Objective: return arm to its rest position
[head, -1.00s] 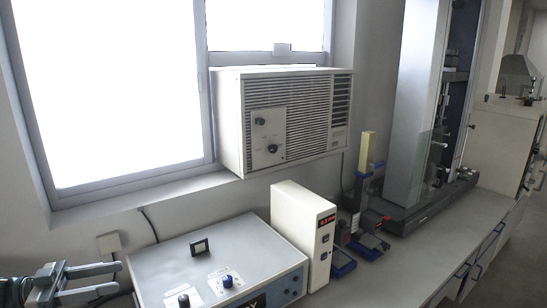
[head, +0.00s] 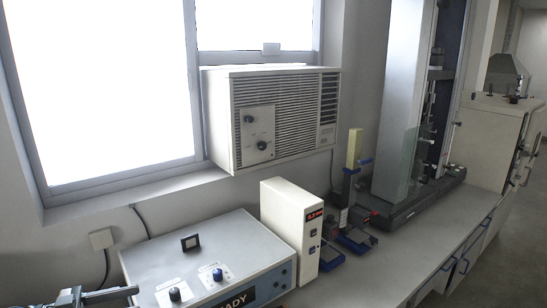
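My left gripper (head: 102,294) is at the bottom left corner, cut off by the lower edge. One grey finger shows, pointing right, in front of the left side of the grey control box; nothing is seen held in it. The lower part of the gripper is out of frame, so its opening is hidden. My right arm and gripper are not in view.
The control box (head: 215,258) with knobs and a READY display stands on the bench (head: 400,255). Beside it are a white instrument (head: 283,228) with a red readout and small blue-based fixtures (head: 355,235). A tall test frame (head: 405,110) stands farther right. An air conditioner (head: 270,115) hangs above.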

